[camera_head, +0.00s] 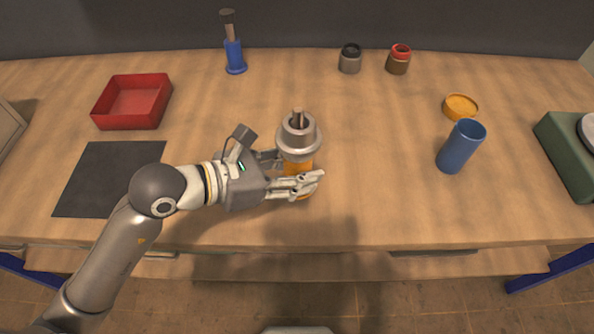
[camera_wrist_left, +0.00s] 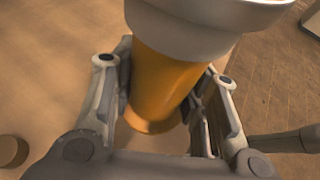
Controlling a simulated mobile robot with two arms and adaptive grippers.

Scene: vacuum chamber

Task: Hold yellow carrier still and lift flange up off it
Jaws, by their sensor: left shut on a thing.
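The yellow carrier (camera_head: 294,170) stands upright on the wooden table near its front edge. The grey metal flange (camera_head: 299,139) sits on top of it, with a narrow piece sticking up from its middle. My left gripper (camera_head: 300,181) reaches in from the left and is shut on the carrier below the flange. In the left wrist view the carrier (camera_wrist_left: 165,85) is between both fingers of my left gripper (camera_wrist_left: 165,85), and the flange (camera_wrist_left: 195,25) shows above it. The carrier's foot is partly hidden in the head view. My right gripper is in neither view.
A red tray (camera_head: 133,127) and a dark mat (camera_head: 85,180) lie at left. A blue stand (camera_head: 235,55) and two small jars (camera_head: 350,60) (camera_head: 398,63) are at the back. A blue cup (camera_head: 460,147), an orange dish (camera_head: 461,105) and a green scale (camera_head: 568,150) are at right.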

